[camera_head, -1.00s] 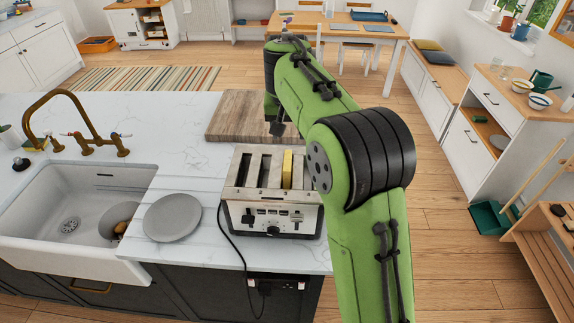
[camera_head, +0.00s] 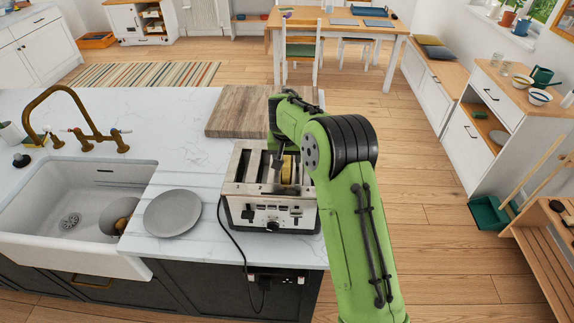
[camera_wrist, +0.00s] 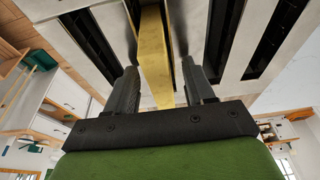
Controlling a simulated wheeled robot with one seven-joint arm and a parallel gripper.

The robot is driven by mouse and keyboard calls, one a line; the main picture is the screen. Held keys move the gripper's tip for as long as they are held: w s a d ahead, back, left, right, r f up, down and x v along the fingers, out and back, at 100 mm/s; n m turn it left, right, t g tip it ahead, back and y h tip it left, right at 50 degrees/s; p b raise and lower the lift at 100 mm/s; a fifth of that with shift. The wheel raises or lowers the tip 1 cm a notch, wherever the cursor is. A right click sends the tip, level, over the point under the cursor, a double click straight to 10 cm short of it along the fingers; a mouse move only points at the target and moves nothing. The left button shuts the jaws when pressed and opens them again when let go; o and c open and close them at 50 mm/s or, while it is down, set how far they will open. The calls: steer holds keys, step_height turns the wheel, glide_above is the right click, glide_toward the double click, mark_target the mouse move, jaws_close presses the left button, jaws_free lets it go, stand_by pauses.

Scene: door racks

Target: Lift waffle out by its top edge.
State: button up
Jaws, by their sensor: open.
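The waffle (camera_head: 287,170) is a yellow slab standing upright in a slot of the steel toaster (camera_head: 246,192), its top edge sticking out. My gripper (camera_head: 281,163) is low over the toaster at the waffle, partly hidden by my arm in the head view. In the wrist view my gripper (camera_wrist: 160,82) is open, with one dark finger on each side of the waffle (camera_wrist: 154,55). The fingers look apart from it, the right one closer. The toaster's top (camera_wrist: 205,30) with dark slots fills the upper part of that view.
A grey plate (camera_head: 172,213) lies left of the toaster, by the sink (camera_head: 52,216). A wooden board (camera_head: 232,112) lies behind the toaster. The toaster's black cord (camera_head: 233,247) hangs over the counter front. White counter (camera_head: 170,120) is clear left of the board.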

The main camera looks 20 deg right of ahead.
steer(key=shift+w+f, duration=0.1)
steer(key=shift+f, duration=0.05)
steer(key=c, duration=0.4)
jaws_close()
step_height(320, 180, up, 20)
steer(key=p, duration=0.3)
steer(key=shift+f, duration=0.15)
stand_by(0.3)
